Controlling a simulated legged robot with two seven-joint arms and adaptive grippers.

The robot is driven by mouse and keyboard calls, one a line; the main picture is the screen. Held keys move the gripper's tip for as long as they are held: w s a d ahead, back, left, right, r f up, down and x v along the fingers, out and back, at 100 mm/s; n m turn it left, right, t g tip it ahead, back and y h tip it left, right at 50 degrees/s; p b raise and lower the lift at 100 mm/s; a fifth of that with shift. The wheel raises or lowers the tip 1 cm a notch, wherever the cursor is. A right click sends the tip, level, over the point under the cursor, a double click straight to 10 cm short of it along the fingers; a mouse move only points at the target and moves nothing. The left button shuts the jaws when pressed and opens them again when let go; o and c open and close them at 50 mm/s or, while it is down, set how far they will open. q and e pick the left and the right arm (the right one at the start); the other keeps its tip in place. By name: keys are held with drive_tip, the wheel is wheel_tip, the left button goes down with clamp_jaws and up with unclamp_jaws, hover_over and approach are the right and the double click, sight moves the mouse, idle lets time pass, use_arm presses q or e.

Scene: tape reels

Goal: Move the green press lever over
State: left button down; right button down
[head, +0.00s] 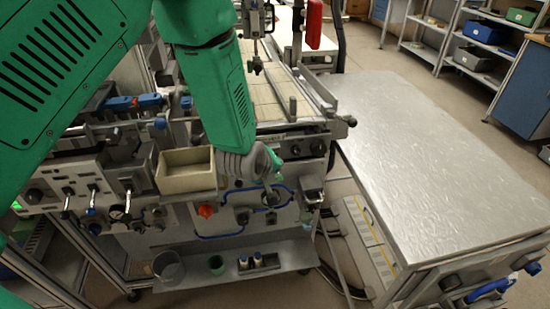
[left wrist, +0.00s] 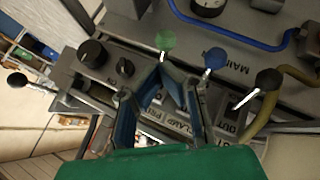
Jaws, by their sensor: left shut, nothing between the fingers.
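The green press lever shows as a round green knob (left wrist: 166,40) in the upper middle of the left wrist view. My left gripper (left wrist: 162,70) is shut and empty, its blue-lined fingers meeting just below the green knob in that picture. I cannot tell whether the tips touch the knob or its stem. In the head view my green left arm reaches down to the front of the machine, and its wrist (head: 243,163) hides the fingers and the lever. My right gripper is not in view.
A blue knob lever (left wrist: 215,58) and a black knob lever (left wrist: 267,80) stand right of the green one. Black dials (left wrist: 92,53) sit to the left. A beige bin (head: 186,171) stands beside my wrist. A large metal table (head: 430,150) is at right, its top clear.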

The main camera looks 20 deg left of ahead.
use_arm(q)
drive_tip(key=shift+d+r+p, duration=0.15)
drive_tip(key=shift+r+p, duration=0.55)
drive_tip(key=shift+r, duration=0.2)
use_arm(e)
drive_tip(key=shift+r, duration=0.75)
